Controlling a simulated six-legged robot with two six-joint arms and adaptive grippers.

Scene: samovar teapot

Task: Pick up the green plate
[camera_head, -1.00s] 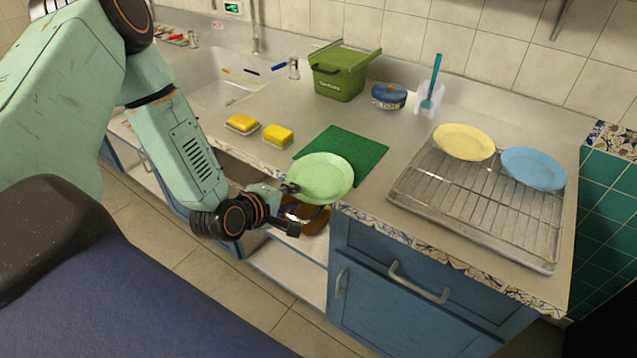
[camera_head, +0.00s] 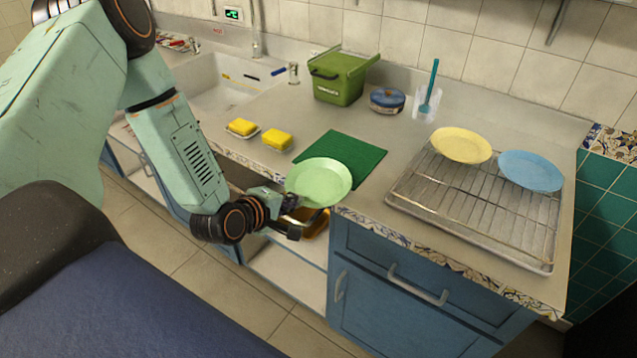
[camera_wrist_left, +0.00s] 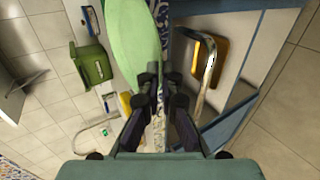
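The light-green plate (camera_head: 319,181) lies at the front edge of the counter, partly over the dark-green mat (camera_head: 358,160). My left gripper (camera_head: 293,203) is at the plate's near left rim. In the left wrist view the plate (camera_wrist_left: 133,40) shows at the top, its lower end close to the left fingertip. The left gripper (camera_wrist_left: 163,72) has a narrow gap between its fingers there, with the patterned counter edge visible through it. I cannot tell whether a finger touches the rim. The right gripper is not in view.
An oven rack (camera_head: 477,217) with a yellow plate (camera_head: 461,145) and a blue plate (camera_head: 530,171) is to the right. Yellow sponges (camera_head: 277,141), a green bin (camera_head: 339,78) and a sink are behind and left. An open cabinet bay with a metal-handled pan (camera_head: 316,222) lies below the gripper.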

